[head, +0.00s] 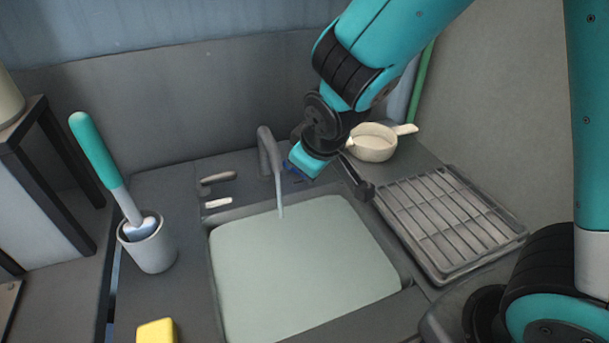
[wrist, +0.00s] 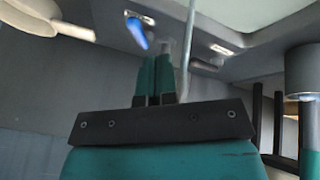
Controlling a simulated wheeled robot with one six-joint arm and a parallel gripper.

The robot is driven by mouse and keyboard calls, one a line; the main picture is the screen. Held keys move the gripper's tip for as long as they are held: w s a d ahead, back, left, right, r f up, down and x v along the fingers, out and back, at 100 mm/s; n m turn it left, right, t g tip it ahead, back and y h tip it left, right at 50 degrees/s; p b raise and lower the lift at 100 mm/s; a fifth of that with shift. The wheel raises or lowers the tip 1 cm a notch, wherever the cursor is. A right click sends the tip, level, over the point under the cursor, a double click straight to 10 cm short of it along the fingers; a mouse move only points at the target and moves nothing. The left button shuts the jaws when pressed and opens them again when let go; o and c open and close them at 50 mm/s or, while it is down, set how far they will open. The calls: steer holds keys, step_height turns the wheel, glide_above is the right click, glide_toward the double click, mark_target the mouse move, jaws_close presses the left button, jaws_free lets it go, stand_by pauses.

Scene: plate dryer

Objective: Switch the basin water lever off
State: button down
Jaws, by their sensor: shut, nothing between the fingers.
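The grey tap (head: 268,152) stands behind the basin (head: 300,265), and a thin stream runs from its spout into pale water. A grey lever (head: 218,178) with a light plate is left of the tap. A blue-ended lever (wrist: 137,32) is on the other side of the tap in the wrist view; in the head view my gripper mostly hides it. My gripper (wrist: 155,62) is shut and empty, its teal fingertips near the blue lever and beside the tap. Whether they touch the lever is not clear. In the head view my gripper (head: 308,160) is just right of the tap.
A cream pan (head: 374,143) stands behind my gripper to the right. A drying rack (head: 450,220) is right of the basin. A cup (head: 150,245) with a teal-handled brush (head: 95,150) is left, a yellow sponge (head: 156,331) in front. The wall is close behind the tap.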

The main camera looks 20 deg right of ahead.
steer(key=w+f, duration=0.1)
steer(key=w+d+t+h, duration=0.1)
steer(key=w, duration=0.1)
steer(key=shift+f+n, duration=0.35)
steer(key=shift+n, duration=0.05)
steer(key=x, duration=1)
steer(key=shift+p, duration=0.4)
